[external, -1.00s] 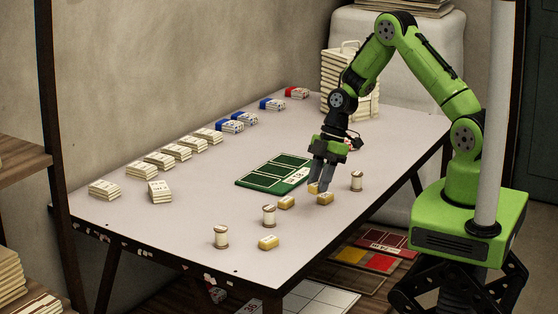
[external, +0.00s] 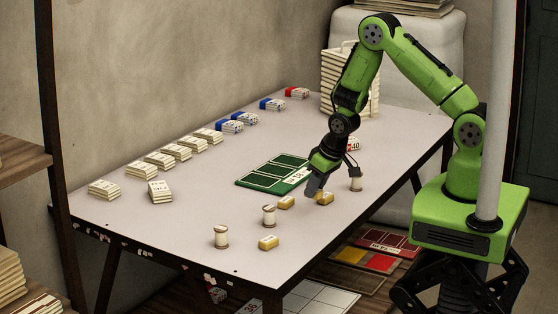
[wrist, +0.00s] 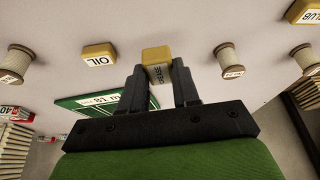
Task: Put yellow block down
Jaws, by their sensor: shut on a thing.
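In the wrist view a yellow block (wrist: 156,54) with a white label sits between the two fingers of my gripper (wrist: 158,75), which are closed on its sides. In the external view my gripper (external: 313,190) is tilted and low over the table, just right of the green board (external: 262,180). I cannot tell whether the held block touches the table.
Upright thread spools stand around the blocks: one (external: 356,182) right of my gripper, one (external: 269,215) and another (external: 221,237) to the left. White bundles (external: 160,160) and blue-ended ones (external: 244,119) line the wall side. The table's front left (external: 165,225) is clear.

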